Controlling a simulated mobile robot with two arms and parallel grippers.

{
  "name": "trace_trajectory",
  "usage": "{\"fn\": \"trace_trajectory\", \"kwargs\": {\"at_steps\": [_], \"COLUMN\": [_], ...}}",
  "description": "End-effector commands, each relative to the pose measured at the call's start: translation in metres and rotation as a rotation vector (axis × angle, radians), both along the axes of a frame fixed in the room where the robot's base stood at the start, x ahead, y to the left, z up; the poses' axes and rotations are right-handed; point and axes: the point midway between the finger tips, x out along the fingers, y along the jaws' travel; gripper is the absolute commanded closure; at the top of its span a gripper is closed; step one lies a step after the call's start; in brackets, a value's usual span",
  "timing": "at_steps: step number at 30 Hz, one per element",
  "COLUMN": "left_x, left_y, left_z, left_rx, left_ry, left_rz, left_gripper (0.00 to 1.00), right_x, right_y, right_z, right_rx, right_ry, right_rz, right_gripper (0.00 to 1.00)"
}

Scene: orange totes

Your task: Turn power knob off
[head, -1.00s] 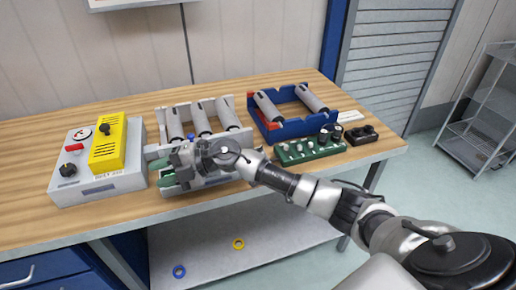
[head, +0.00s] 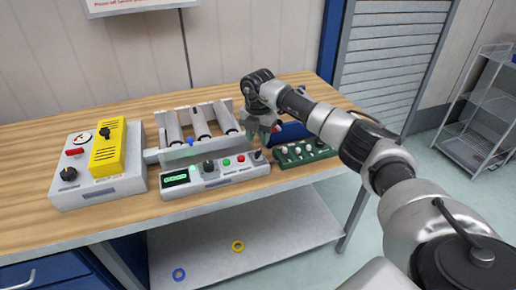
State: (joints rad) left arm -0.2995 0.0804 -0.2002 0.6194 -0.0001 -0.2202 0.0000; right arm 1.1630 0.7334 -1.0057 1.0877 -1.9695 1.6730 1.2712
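A grey control panel (head: 226,181) stands at the table's front with a lit green display (head: 175,179), a black knob (head: 208,166), green and red buttons, and a small black switch at its right end. I cannot read which knob is marked power. My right gripper (head: 262,134) points down above and behind the panel's right end, apart from both knobs. Its fingers are too small to judge. My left gripper is out of view.
A yellow unit (head: 107,150) sits on the grey box. A white rack (head: 162,133) with grey rollers is behind the panel. A blue tray (head: 290,132) is partly hidden by my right arm. A green knob board (head: 305,153) lies right of the panel. The table's left back is clear.

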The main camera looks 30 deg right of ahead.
Motion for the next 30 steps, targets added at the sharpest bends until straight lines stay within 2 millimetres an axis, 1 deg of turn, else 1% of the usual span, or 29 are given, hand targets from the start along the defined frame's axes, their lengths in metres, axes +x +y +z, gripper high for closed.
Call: {"fn": "trace_trajectory", "kwargs": {"at_steps": [1, 3, 6, 9, 13, 20, 21, 23, 28, 30], "left_x": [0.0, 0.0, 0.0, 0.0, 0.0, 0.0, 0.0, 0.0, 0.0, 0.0], "left_y": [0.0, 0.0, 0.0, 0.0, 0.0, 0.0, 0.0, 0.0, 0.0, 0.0], "left_z": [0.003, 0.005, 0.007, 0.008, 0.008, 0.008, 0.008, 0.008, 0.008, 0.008], "left_rx": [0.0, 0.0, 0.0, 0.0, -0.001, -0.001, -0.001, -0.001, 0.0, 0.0], "left_ry": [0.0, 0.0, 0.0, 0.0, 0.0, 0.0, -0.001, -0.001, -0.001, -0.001], "left_rz": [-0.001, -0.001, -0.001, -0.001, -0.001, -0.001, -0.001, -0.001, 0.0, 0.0], "left_gripper": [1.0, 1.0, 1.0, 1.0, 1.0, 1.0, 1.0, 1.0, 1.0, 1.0], "right_x": [0.0, 0.0, 0.0, 0.0, 0.0, 0.0, 0.0, 0.0, 0.0, 0.0], "right_y": [0.0, 0.0, 0.001, 0.001, 0.0, 0.0, 0.0, 0.0, 0.0, 0.0], "right_z": [-0.01, -0.022, -0.037, -0.047, -0.053, -0.054, -0.054, -0.054, -0.054, -0.054], "right_rx": [0.0, 0.001, 0.002, 0.002, 0.001, 0.001, 0.001, 0.001, 0.001, 0.001], "right_ry": [0.004, 0.003, 0.001, 0.0, -0.001, -0.002, -0.002, -0.002, -0.002, -0.002], "right_rz": [-0.001, -0.001, 0.001, 0.002, 0.001, 0.001, 0.001, 0.002, 0.002, 0.002], "right_gripper": [0.63, 0.63, 0.63, 0.63, 0.63, 0.63, 0.64, 0.73, 1.0, 1.0]}}
